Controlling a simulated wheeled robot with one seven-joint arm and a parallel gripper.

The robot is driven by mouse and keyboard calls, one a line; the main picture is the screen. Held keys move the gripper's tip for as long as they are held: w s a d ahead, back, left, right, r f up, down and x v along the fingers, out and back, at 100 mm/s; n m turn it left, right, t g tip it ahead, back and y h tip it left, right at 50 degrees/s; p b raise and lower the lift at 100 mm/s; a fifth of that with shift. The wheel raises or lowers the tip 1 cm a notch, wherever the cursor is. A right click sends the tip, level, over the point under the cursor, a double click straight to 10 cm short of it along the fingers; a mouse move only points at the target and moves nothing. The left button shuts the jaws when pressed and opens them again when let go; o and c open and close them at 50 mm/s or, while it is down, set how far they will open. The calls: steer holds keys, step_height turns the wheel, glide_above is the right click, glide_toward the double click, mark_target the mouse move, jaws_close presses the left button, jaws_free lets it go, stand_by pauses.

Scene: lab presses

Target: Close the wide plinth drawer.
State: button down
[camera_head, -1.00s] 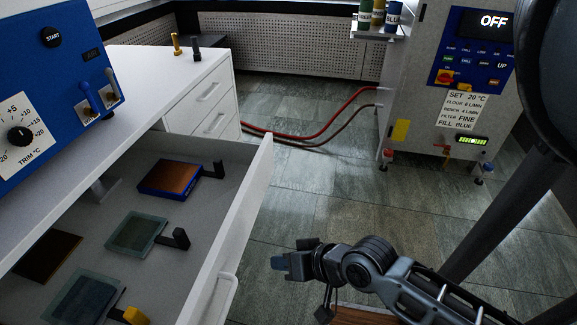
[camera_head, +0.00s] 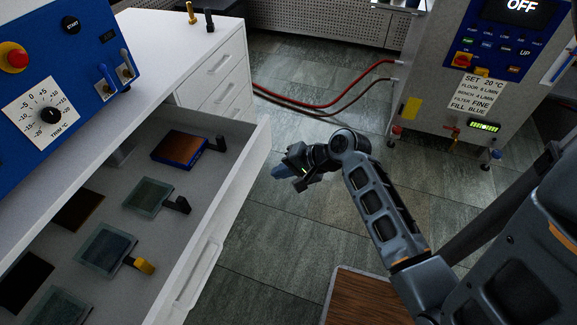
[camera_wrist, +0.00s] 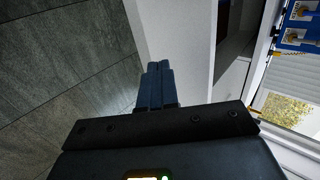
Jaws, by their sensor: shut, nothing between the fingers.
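The wide plinth drawer (camera_head: 222,215) stands pulled out below the white bench at the left of the head view, with its pale handle (camera_head: 197,273) on the outer front. Inside lie several flat plates with small handles. My gripper (camera_head: 279,171) is shut and empty, out over the floor to the right of the drawer front's far end. A gap shows between them in the head view. In the wrist view the closed fingers (camera_wrist: 158,82) point toward a pale upright panel (camera_wrist: 178,45), probably the drawer front; whether they touch it I cannot tell.
A blue control panel (camera_head: 60,75) stands on the bench top (camera_head: 165,55). Smaller closed drawers (camera_head: 215,70) lie beyond. Red hoses (camera_head: 320,106) cross the floor to a grey machine (camera_head: 435,90). A wood-topped piece (camera_head: 355,298) stands at the bottom. The floor between is clear.

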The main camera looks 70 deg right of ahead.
mark_target(246, 175)
steer(key=shift+w+f, duration=0.55)
steer(key=shift+w, duration=0.7)
steer(key=shift+w+f, duration=0.55)
steer(key=shift+w, duration=0.75)
steer(key=shift+w+f, duration=0.55)
steer(key=shift+w, duration=0.7)
steer(key=shift+w, duration=0.15)
steer(key=w+b, duration=0.1)
steer(key=w, duration=1.7)
steer(key=shift+w+f, duration=0.1)
steer(key=shift+w, duration=0.15)
steer(key=w+b, duration=0.9)
steer(key=w, duration=0.7)
steer(key=shift+w, duration=0.4)
steer(key=shift+w+b, duration=0.45)
steer(key=shift+w, duration=0.1)
steer(key=shift+w+r, duration=0.2)
steer(key=shift+r, duration=0.1)
steer(key=shift+a+r, duration=0.1)
